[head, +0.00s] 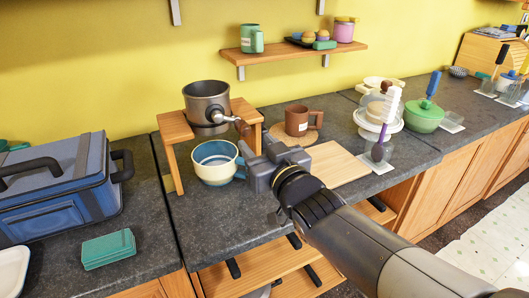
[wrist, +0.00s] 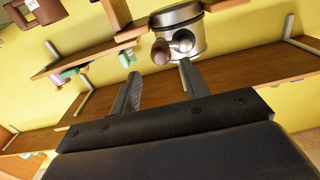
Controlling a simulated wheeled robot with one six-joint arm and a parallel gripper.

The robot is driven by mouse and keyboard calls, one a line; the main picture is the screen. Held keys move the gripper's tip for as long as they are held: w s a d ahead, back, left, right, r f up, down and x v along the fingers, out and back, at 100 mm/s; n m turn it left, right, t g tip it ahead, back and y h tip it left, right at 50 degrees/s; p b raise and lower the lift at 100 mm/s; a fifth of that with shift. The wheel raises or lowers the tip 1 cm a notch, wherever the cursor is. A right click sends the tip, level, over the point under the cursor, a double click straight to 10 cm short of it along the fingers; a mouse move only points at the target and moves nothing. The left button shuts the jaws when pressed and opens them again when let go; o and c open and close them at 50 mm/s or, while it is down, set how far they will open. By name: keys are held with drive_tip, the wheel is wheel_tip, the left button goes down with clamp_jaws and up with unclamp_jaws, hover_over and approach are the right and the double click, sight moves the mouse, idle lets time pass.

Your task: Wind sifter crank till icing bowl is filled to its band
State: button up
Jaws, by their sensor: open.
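The grey metal sifter (head: 206,100) sits in a wooden stand (head: 174,126) at the back of the counter. Its crank arm reaches out to the right and ends in a brown knob (head: 243,127). The icing bowl (head: 212,173), cream and blue, stands under the sifter; its inside shows pale and blue, but the fill level against any band is unclear. My gripper (head: 247,156) is open and empty, just below and in front of the knob. In the wrist view, the knob (wrist: 160,52) shows just beyond and between the open fingertips (wrist: 160,72), apparently not gripped.
A brown mug (head: 297,121) and a pale wooden board (head: 338,164) lie right of the stand. A blue toolbox-like case (head: 60,186) and a green box (head: 108,249) are on the left. A wall shelf (head: 290,54) hangs above.

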sight(247, 132)
drive_tip(key=shift+x, duration=2.6)
drive_tip(key=shift+w+a, duration=0.1)
drive_tip(key=shift+w, duration=0.1)
drive_tip(key=shift+b, duration=0.3)
clamp_jaws()
